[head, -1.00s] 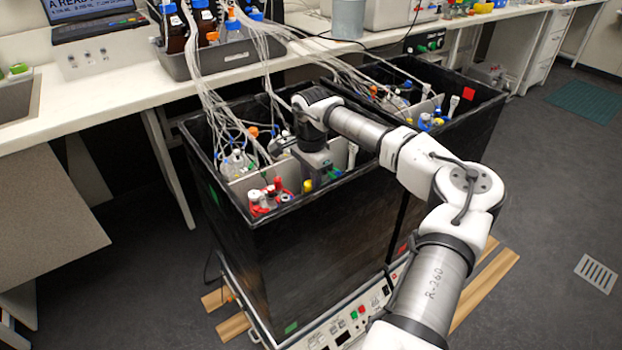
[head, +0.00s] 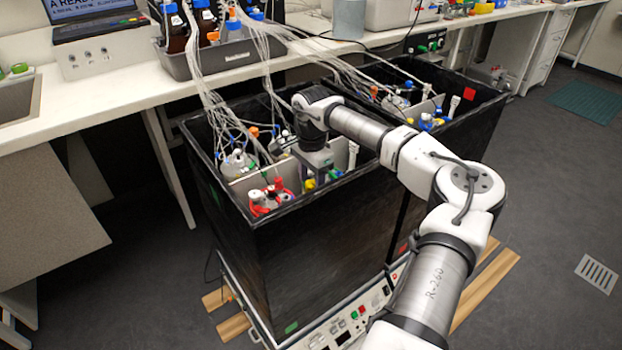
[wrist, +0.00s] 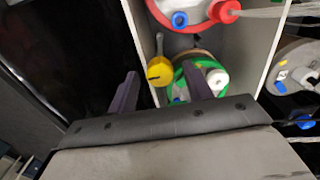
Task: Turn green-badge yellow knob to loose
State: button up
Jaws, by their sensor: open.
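The yellow knob (wrist: 159,71) shows in the wrist view beside a green-ringed vessel (wrist: 177,82) with a white cap. In the head view the yellow knob (head: 309,184) shows just below my gripper, inside the nearer black box. A green badge (head: 291,327) is low on that box's front. My gripper (wrist: 160,72) is open, with one dark finger on each side of the yellow knob in the picture. I cannot tell the height gap or any contact.
The nearer black box (head: 310,240) has a pale divider (wrist: 272,40) close to my gripper. A red-capped vessel (wrist: 192,10) stands beyond the knob. Tubes (head: 203,80) run from the bench into the boxes. A second box with a red badge (head: 469,94) adjoins.

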notch_tip(320, 180, up, 14)
jog(key=shift+f+b, duration=0.15)
jog(key=shift+b, duration=0.3)
jog(key=shift+a, duration=0.1)
